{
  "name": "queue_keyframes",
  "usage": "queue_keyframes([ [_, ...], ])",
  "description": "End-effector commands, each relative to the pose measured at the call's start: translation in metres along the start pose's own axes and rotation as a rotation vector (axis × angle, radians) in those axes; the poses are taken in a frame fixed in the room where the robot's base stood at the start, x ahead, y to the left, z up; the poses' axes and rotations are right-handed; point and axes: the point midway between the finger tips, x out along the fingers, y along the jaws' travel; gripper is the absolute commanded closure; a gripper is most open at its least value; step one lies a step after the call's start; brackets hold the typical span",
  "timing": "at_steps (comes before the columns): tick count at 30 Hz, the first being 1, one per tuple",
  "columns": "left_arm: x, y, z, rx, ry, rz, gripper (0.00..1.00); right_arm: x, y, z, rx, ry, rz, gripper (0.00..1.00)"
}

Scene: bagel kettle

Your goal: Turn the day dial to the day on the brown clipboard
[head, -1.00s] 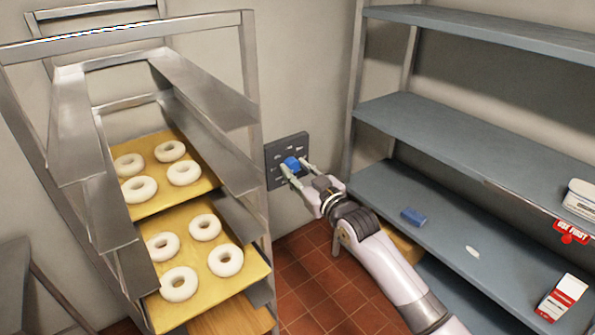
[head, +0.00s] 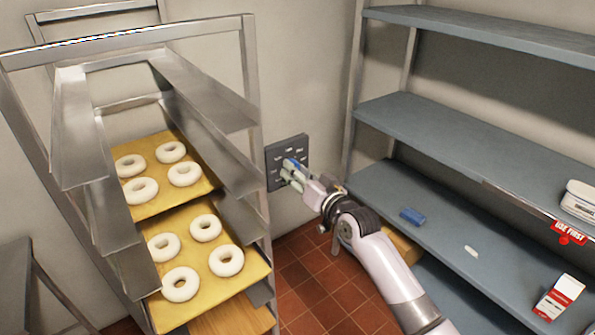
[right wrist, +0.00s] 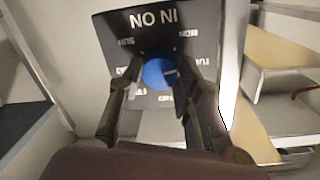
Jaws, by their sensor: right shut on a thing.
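The day dial is a blue knob (right wrist: 158,73) on a dark wall plate with white day labels (right wrist: 205,28); the plate (head: 274,153) hangs on the wall between the bagel rack and the shelves in the head view. My right gripper (head: 288,172) is at the plate, shut on the blue knob, with one finger on each side in the right wrist view (right wrist: 156,95). The knob's white mark points right in the wrist view. Some labels are hidden behind the fingers. The brown clipboard cannot be made out. My left gripper is not in view.
A metal rack (head: 252,95) with bagels on yellow boards (head: 185,315) stands close left of the plate. Blue-grey shelves (head: 440,215) stand to the right, holding a blue block (head: 412,216), a red-and-white carton (head: 560,298) and a red "USE FIRST" tag (head: 569,233).

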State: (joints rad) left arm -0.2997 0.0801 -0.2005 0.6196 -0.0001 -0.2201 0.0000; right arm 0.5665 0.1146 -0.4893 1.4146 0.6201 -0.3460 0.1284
Motion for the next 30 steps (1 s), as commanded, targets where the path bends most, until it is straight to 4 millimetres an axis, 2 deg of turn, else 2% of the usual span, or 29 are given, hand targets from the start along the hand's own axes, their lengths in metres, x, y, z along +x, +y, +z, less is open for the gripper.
queue_keyframes([
  [12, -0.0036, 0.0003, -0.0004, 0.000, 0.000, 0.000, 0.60, -0.0001, 0.0003, 0.0003, 0.190, -0.014, -0.002, 0.97],
  [28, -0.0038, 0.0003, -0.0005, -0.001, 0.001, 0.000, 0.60, -0.0001, 0.0005, 0.0004, 0.213, -0.016, -0.002, 0.97],
  [29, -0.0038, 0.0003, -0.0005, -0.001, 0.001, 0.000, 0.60, -0.0001, 0.0005, 0.0004, 0.213, -0.016, -0.002, 0.68],
  [30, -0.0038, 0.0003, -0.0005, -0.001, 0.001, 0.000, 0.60, -0.0001, 0.0005, 0.0004, 0.212, -0.016, -0.002, 0.65],
])
